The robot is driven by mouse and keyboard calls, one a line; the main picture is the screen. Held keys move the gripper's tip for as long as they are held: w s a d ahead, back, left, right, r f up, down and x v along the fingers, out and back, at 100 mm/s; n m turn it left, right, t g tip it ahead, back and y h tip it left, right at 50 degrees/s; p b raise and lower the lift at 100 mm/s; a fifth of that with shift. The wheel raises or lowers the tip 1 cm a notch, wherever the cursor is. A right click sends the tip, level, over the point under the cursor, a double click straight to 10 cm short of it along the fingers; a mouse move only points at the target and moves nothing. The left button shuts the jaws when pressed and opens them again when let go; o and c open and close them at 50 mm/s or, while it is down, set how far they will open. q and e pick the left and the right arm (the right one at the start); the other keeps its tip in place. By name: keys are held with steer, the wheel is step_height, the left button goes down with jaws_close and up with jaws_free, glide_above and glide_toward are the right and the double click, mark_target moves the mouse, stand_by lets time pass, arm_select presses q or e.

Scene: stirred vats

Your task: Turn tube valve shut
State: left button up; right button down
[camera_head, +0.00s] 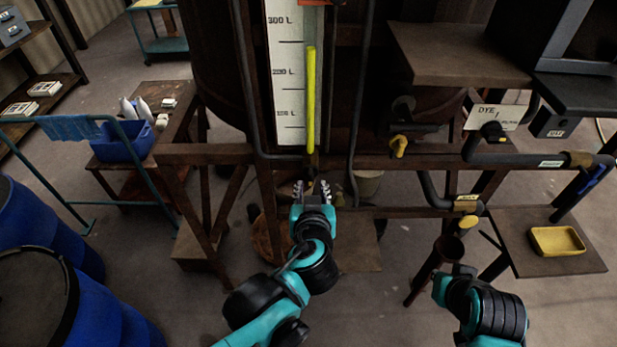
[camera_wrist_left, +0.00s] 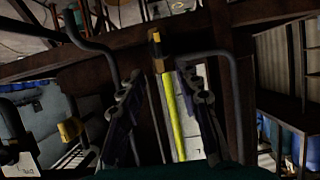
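The tube (camera_head: 311,100) is a yellow upright strip in front of a white litre scale on the dark vat. Its lower end reaches the brown beam, where the valve is too dark to make out. In the left wrist view the tube (camera_wrist_left: 174,118) runs between my fingers to a brass-coloured fitting with a dark end (camera_wrist_left: 156,50). My left gripper (camera_head: 312,188) is open and empty, just below the beam under the tube. Its two fingers also show spread in the left wrist view (camera_wrist_left: 161,85). Only part of my right arm shows at lower right; its fingers do not.
Dark pipes run down both sides of the scale (camera_head: 285,75). A brown beam (camera_head: 215,154) crosses in front of the vat. A yellow-handled valve (camera_head: 399,145) and a dye sign (camera_head: 497,116) are to the right. Blue drums (camera_head: 40,225) stand at left. A yellow tray (camera_head: 557,241) lies at right.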

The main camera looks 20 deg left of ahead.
mark_target(310, 175)
arm_select(q)
steer(key=b+x, duration=0.2)
steer(key=x, duration=0.4)
steer(key=shift+w+a+f, duration=0.1)
steer(key=shift+w+f, duration=0.1)
steer(key=shift+f, duration=0.05)
steer(key=shift+w+a+f+b, duration=0.2)
steer(key=shift+w+b, duration=0.15)
steer(key=shift+w, duration=0.2)
steer(key=shift+r, duration=0.1)
jaws_close()
